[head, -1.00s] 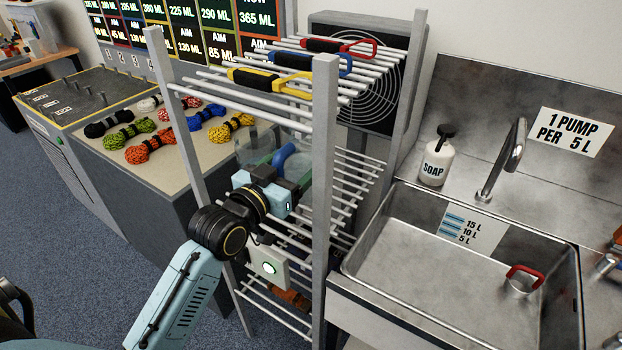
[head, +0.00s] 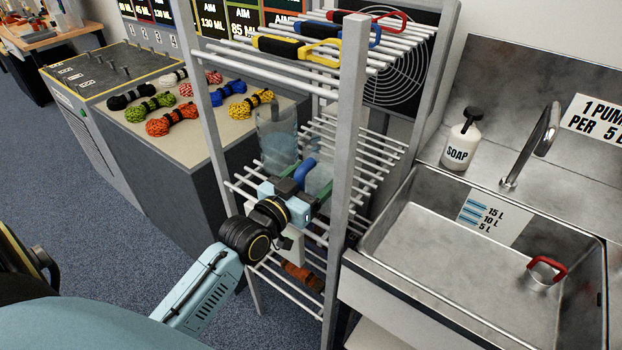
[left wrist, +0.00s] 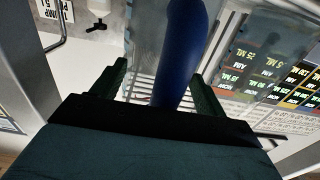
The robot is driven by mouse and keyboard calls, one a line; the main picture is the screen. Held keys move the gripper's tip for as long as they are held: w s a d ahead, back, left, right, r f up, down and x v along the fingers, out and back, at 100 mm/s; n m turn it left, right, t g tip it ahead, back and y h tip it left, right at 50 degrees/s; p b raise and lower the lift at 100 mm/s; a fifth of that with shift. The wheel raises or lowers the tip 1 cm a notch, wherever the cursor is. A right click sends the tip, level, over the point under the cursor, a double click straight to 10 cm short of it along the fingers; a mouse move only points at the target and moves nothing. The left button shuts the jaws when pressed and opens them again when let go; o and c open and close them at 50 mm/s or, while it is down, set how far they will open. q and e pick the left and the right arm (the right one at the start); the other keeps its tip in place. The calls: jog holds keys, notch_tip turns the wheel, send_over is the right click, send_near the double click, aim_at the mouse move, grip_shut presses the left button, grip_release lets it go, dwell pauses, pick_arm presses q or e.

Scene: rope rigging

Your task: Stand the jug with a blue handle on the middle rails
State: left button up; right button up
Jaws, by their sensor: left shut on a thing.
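My left gripper (head: 303,185) is shut on the blue handle (head: 304,172) of a clear jug (head: 320,179). In the left wrist view the handle (left wrist: 180,50) stands between the two dark green fingers, with the clear body behind it. The jug is between the rack's front posts, at the level of the middle rails (head: 375,150). I cannot tell whether its base touches them. A taller clear vessel (head: 277,135) shows just left of the handle. My right gripper is not in view.
A grey front post (head: 346,170) stands close right of my gripper. The sink (head: 470,260) is at the right, holding a red-handled cup (head: 541,275). Rope coils (head: 172,119) lie left.

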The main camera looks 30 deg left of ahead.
pick_arm(q)
jog(key=o, duration=1.1)
jog(key=shift+f, duration=0.1)
jog(key=o, duration=0.4)
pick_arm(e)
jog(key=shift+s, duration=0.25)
pick_arm(q)
jog(key=shift+r, duration=0.2)
jog(key=s, duration=0.8)
jog(key=s+a, duration=0.1)
jog(key=s, duration=0.3)
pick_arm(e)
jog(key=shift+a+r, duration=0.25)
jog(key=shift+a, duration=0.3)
pick_arm(q)
jog(key=shift+f, duration=0.1)
